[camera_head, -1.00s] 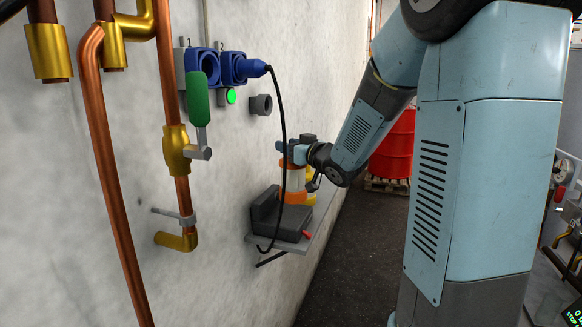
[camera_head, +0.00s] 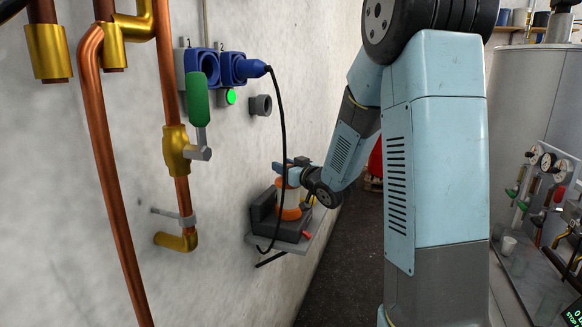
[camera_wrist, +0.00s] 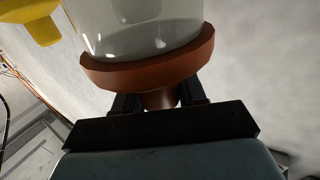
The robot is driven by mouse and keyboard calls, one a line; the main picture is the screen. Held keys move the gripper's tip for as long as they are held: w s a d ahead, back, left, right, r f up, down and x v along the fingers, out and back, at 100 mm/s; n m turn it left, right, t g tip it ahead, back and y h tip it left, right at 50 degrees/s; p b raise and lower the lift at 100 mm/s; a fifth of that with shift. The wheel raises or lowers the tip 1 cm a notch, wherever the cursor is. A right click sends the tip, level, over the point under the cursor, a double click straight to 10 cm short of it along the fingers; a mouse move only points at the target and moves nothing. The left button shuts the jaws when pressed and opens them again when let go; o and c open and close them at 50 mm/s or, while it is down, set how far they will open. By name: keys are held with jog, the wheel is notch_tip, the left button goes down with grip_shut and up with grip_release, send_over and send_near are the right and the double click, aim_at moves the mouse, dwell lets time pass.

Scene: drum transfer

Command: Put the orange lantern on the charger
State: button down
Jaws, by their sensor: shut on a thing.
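The orange lantern (camera_head: 291,213) has an orange base and a pale clear body. It stands about upright over the dark grey charger (camera_head: 262,217) on the wall shelf. From this angle I cannot tell whether its base rests on the charger or hangs just above. My gripper (camera_head: 292,174) is shut on the lantern's top. In the wrist view my gripper (camera_wrist: 160,101) holds the narrow neck under the orange cap, and the lantern (camera_wrist: 150,68) fills the top middle. The lantern's far side is hidden.
A black cable (camera_head: 281,130) hangs from the blue socket (camera_head: 236,68) close in front of the charger. The wall is close on the left, with copper pipes (camera_head: 105,160).

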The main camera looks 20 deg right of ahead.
jog(key=c, duration=0.6)
grip_release()
jog(key=shift+c, duration=0.2)
